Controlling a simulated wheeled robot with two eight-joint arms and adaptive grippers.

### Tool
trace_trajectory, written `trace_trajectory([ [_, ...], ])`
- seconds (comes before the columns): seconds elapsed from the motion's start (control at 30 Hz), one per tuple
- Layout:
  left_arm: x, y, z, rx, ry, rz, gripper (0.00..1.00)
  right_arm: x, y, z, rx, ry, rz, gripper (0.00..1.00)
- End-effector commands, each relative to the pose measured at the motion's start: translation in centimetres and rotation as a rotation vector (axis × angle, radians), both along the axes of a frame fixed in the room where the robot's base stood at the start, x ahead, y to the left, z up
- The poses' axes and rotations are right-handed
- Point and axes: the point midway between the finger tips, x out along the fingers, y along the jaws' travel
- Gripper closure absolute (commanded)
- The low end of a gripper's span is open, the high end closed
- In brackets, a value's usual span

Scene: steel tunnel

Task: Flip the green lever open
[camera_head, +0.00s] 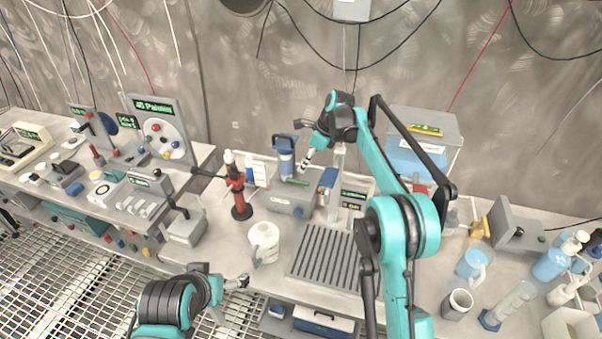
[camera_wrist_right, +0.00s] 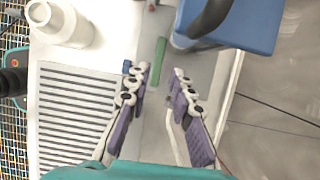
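The green lever (camera_wrist_right: 160,60) is a short flat bar lying along a grey surface in the right wrist view. In the head view a small green strip (camera_head: 296,181) shows on top of a grey box (camera_head: 290,202), under a blue container (camera_head: 285,150). My right gripper (camera_head: 306,160) is above that box. In the wrist view its fingers (camera_wrist_right: 161,70) are apart, with nothing between them; the lever appears just beyond the tips. I cannot tell the exact gap. My left gripper (camera_head: 240,283) is low at the bench's front edge, away from the lever.
A slotted tray (camera_head: 325,258) and a white mug (camera_head: 264,240) are in front of the box. A red and black stand (camera_head: 239,195) is on its left. The blue container also shows beside the lever in the wrist view (camera_wrist_right: 235,25). Jugs and bottles crowd the right.

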Motion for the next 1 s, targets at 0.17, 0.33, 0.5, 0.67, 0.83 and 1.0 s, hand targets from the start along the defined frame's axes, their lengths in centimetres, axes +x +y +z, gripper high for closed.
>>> trace_trajectory([
  [0.17,0.0,0.0,-0.7,0.000,0.000,0.000,0.04,0.2,0.7,-1.9,0.000,0.000,0.001,0.78],
  [0.33,0.0,0.0,-1.7,0.000,0.000,0.000,0.04,0.6,1.7,-4.6,-0.001,-0.002,0.001,0.78],
  [0.5,0.0,0.0,-2.4,0.000,0.000,0.000,0.04,0.8,2.5,-6.6,-0.001,-0.002,0.001,0.78],
  [0.67,0.0,0.0,-2.4,0.000,0.000,0.000,0.04,0.9,2.7,-7.0,0.000,-0.001,0.001,0.78],
  [0.83,0.0,0.0,-2.3,0.000,0.000,0.000,0.04,0.9,2.7,-7.0,0.000,-0.001,0.001,0.85],
  [1.0,0.0,0.0,-2.3,0.000,0.000,0.000,0.04,0.9,2.7,-6.9,0.000,-0.001,0.001,1.00],
])
